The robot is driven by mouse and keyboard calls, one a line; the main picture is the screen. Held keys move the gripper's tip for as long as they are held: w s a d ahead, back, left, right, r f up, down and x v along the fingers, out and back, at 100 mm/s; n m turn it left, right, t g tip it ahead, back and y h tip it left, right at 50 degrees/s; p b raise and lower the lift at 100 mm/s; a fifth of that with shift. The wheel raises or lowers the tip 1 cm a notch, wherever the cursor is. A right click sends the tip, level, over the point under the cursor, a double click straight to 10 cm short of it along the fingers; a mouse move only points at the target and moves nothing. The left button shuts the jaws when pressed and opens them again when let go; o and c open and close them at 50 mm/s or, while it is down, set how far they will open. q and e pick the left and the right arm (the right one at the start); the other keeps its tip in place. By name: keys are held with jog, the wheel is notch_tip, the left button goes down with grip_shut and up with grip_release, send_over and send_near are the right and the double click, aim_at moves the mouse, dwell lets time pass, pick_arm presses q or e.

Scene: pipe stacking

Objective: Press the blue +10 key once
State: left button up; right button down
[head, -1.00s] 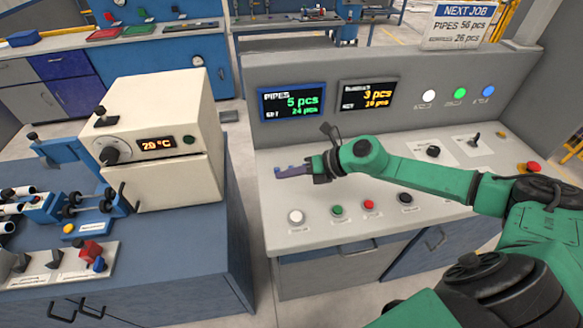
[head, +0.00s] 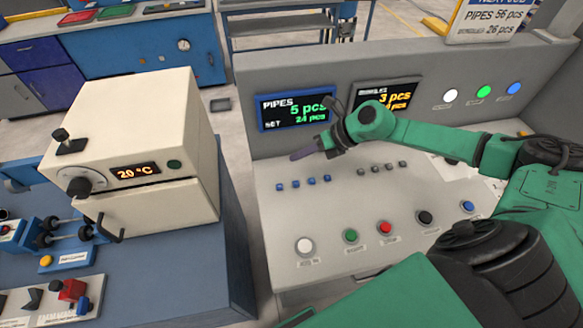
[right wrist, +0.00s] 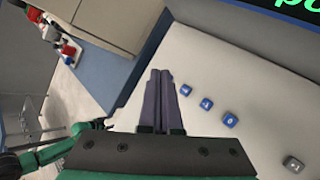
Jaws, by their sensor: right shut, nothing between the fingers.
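A row of blue keys (head: 296,184) lies on the grey panel's left part in the head view. Three blue keys show in the right wrist view (right wrist: 206,103); their labels are too small to read surely, so I cannot tell which is +10. My right gripper (head: 297,154) is shut and empty, its purple fingers above and behind the row, apart from the keys. In the right wrist view its closed fingertips (right wrist: 160,75) point past the left end of the visible keys. My left gripper is not in the head view.
A row of grey keys (head: 375,169) lies to the right of the blue ones. White (head: 305,246), green (head: 351,236), red (head: 386,228) and black buttons line the front. The pipes display (head: 297,106) stands behind. A cream oven (head: 150,140) is at left.

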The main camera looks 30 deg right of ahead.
jog(key=b, duration=0.6)
send_over(299, 184)
notch_tip(299, 184, down, 7)
jog(key=shift+s+f, duration=0.15)
jog(key=shift+f, duration=0.05)
jog(key=shift+f+b, duration=0.5)
jog(key=shift+f, duration=0.05)
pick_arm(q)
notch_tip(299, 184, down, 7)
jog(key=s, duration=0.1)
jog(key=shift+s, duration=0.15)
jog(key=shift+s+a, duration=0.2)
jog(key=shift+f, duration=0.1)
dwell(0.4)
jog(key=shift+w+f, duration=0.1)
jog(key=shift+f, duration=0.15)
pick_arm(e)
jog(key=shift+f, duration=0.35)
